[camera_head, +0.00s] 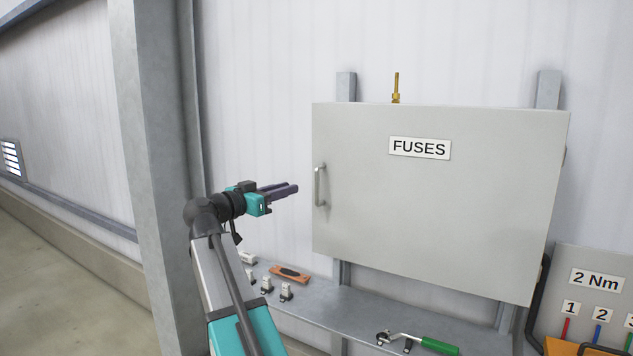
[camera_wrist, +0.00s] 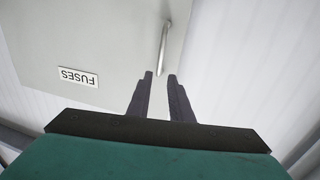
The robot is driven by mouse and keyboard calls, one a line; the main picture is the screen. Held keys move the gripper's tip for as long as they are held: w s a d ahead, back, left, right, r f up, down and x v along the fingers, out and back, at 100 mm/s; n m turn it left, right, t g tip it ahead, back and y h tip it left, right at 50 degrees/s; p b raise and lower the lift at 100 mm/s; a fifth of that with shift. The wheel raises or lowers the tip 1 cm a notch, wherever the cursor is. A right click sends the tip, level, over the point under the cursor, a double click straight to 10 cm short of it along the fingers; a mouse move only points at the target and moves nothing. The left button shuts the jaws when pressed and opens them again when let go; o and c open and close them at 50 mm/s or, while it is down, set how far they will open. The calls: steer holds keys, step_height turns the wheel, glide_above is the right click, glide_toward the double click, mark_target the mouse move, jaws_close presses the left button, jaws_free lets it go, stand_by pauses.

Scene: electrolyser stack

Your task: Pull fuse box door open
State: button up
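The fuse box door (camera_head: 440,210) is a light grey panel with a "FUSES" label (camera_head: 420,148), and it looks closed. Its vertical metal bar handle (camera_head: 319,186) is at the left edge. My gripper (camera_head: 296,189) is to the left of the handle, pointing at it, with a visible gap between. In the wrist view the handle (camera_wrist: 163,48) stands just beyond the two dark fingertips (camera_wrist: 160,76), near the line between them. The fingers are apart with nothing between them. The door (camera_wrist: 90,40) also shows there, with its label upside down.
A grey shelf (camera_head: 340,308) below the box holds small fittings (camera_head: 286,292), an orange-brown piece (camera_head: 290,273) and a green-handled wrench (camera_head: 440,345). A steel column (camera_head: 160,170) stands left of my arm. A "2 Nm" board (camera_head: 595,281) is at the lower right.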

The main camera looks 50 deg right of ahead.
mark_target(316, 180)
steer(key=shift+d, duration=0.15)
steer(key=d+p, duration=0.1)
steer(key=d, duration=0.3)
steer(key=d+p, duration=0.1)
steer(key=d, duration=0.4)
steer(key=d+p, duration=0.1)
steer(key=d, duration=0.3)
steer(key=shift+w+d, duration=0.25)
steer(key=shift+w, duration=0.05)
jaws_close()
steer(key=shift+a, duration=0.1)
